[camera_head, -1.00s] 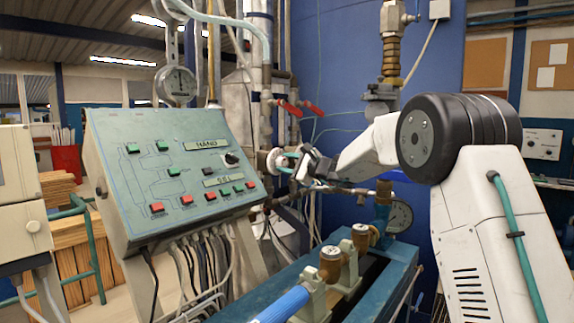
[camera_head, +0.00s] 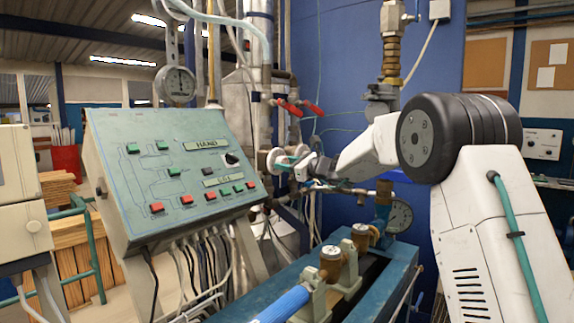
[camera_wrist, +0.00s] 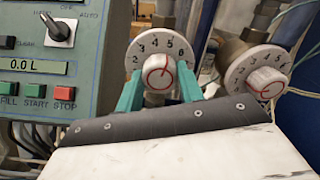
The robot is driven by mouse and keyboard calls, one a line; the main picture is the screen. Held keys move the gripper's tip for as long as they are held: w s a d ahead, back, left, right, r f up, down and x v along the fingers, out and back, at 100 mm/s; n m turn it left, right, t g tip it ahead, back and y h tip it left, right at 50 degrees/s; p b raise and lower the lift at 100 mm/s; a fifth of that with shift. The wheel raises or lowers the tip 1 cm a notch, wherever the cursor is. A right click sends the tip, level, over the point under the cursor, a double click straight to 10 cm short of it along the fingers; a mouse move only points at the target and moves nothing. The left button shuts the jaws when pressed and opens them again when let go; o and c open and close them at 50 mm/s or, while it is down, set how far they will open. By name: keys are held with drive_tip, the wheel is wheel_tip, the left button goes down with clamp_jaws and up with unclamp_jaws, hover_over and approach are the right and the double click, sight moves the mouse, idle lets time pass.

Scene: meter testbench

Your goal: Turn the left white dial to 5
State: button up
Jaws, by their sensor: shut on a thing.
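The left white dial (camera_wrist: 148,50) has dark numbers around its face and a white knob with a red line. The line points up and slightly right, close to the 5. My gripper (camera_wrist: 160,88) has its teal fingers on either side of this knob, shut on it. In the head view my gripper (camera_head: 284,161) reaches the dial (camera_head: 271,160) beside the green panel, where the fingers partly hide it. A second white dial (camera_wrist: 244,72) with a red-marked knob stands to the right, apart from the fingers.
The green control panel (camera_head: 130,182) with buttons and a rotary switch stands just left of the dials. Pipes and red-handled valves (camera_head: 288,107) are behind and above. A blue bench (camera_head: 392,275) with brass fittings lies below my arm.

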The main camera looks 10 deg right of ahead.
drive_tip(key=shift+f, duration=0.15)
drive_tip(key=o, duration=1)
drive_tip(key=v, duration=0.8)
